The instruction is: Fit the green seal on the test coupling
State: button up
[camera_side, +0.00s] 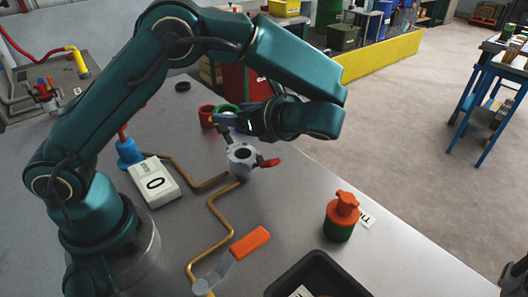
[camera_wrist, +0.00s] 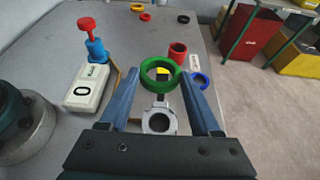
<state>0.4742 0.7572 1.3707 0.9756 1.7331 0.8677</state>
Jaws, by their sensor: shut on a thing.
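The green seal (camera_wrist: 146,80) is a thick ring held between the two fingertips of my gripper (camera_wrist: 161,76). In the side view the seal (camera_side: 226,107) shows at the end of my gripper (camera_side: 228,118), partly hidden by it. The test coupling (camera_wrist: 158,122) is a grey round fitting with an open bore, seen below the seal between the fingers. In the side view the coupling (camera_side: 242,156) has a red lever at its right and stands just below and in front of my gripper. The seal is apart from the coupling's mouth.
A red cup (camera_wrist: 178,53) stands just beyond the seal, with a blue ring (camera_wrist: 201,79) beside it. A white meter (camera_side: 155,182) and a blue-and-red valve (camera_side: 129,150) stand left. An orange-handled lever (camera_side: 235,258), orange-topped bottle (camera_side: 342,215) and black tray (camera_side: 320,262) are nearer the front.

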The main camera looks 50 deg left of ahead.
aim_at(264, 162)
jog(key=d, duration=0.2)
jog(key=d+t, duration=0.1)
jog(key=shift+w+f+m, duration=0.2)
jog(key=shift+f+m, duration=0.1)
jog(key=shift+m, duration=0.1)
jog(key=shift+d+f, duration=0.15)
jog(key=shift+d, duration=0.15)
jog(key=shift+f, duration=3)
jog(key=o, duration=1.4)
jog(key=shift+v, duration=2.6)
